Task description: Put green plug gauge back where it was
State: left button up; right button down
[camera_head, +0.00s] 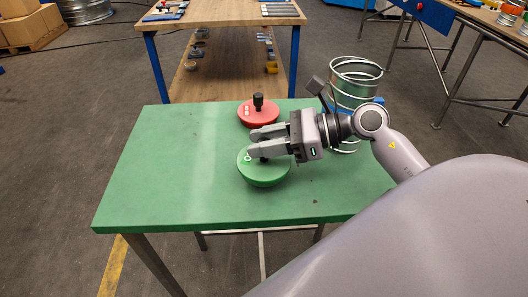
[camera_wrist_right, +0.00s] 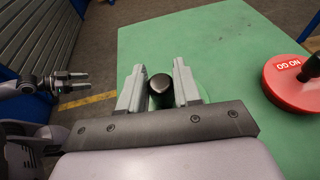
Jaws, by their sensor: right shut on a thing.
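The green plug gauge (camera_head: 264,172) is a round green disc with a white mark and a black knob, over the middle of the green table (camera_head: 165,150). My right gripper (camera_head: 262,142) is shut on its black knob, which shows between the fingers in the right wrist view (camera_wrist_right: 161,88). The fingers hide part of the disc, and I cannot tell whether its underside touches the table. The red gauge (camera_head: 258,114), with a black knob and a white label, stands just behind it. My left gripper (camera_wrist_right: 76,82) shows at the left of the right wrist view, its fingers apart and empty.
The table's left half is clear. A wooden workbench (camera_head: 220,14) with tools stands behind, and another bench is at the upper right.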

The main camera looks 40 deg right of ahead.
jog(key=shift+f, duration=1.55)
jog(key=shift+f, duration=0.15)
jog(key=c, duration=0.8)
grip_release()
